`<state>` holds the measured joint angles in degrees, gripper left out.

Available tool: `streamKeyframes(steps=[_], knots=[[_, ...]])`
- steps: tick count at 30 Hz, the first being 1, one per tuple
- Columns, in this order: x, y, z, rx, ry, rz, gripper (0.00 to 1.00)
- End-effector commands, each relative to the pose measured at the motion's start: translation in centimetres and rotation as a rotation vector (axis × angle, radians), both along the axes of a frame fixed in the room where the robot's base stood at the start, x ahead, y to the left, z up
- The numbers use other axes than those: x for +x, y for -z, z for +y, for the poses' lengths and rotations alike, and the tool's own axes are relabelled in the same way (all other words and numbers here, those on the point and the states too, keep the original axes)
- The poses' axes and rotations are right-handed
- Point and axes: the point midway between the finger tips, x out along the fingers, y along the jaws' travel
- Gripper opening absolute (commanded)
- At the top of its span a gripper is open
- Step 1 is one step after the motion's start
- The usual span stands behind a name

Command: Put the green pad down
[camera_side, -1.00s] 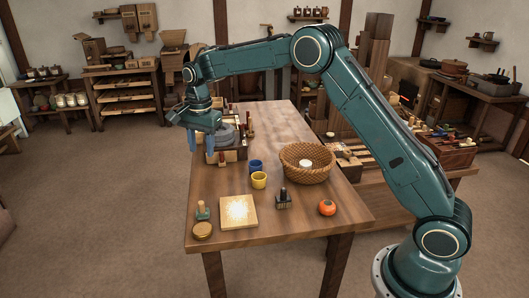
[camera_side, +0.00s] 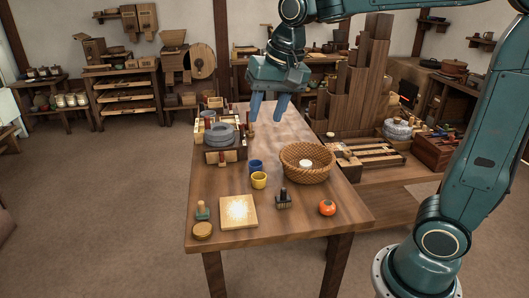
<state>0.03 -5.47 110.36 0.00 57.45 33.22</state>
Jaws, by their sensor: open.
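My gripper (camera_side: 265,108) is open with its blue fingers pointing down over the far part of the wooden table (camera_side: 220,188), and nothing shows between them. A small green block with a wooden knob (camera_side: 203,211) stands upright at the table's front left. I cannot tell whether this is the green pad, and no other plainly green pad shows. My gripper is well behind and to the right of it.
A grey round stone quern (camera_side: 219,135) sits left of my gripper. Blue and yellow cups (camera_side: 259,180), a wicker basket (camera_side: 308,163), a pale square board (camera_side: 238,212), a dark stamp (camera_side: 284,200), an orange fruit (camera_side: 327,208) and a round brass lid (camera_side: 203,230) stand nearer.

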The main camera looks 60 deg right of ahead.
Motion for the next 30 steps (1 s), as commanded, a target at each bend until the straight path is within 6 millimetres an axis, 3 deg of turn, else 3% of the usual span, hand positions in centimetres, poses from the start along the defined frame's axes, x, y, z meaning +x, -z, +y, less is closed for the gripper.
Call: streamKeyframes(steps=[8, 18, 24, 30], knots=[[-7.2, -0.3, 0.0, -0.067, -0.190, -0.069, 0.41], [-15.0, 1.9, 0.0, -0.166, -0.414, -0.142, 0.41], [-17.7, 3.4, 0.0, -0.210, -0.504, -0.171, 0.41], [-18.6, 4.1, 0.0, -0.227, -0.536, -0.179, 0.41]])
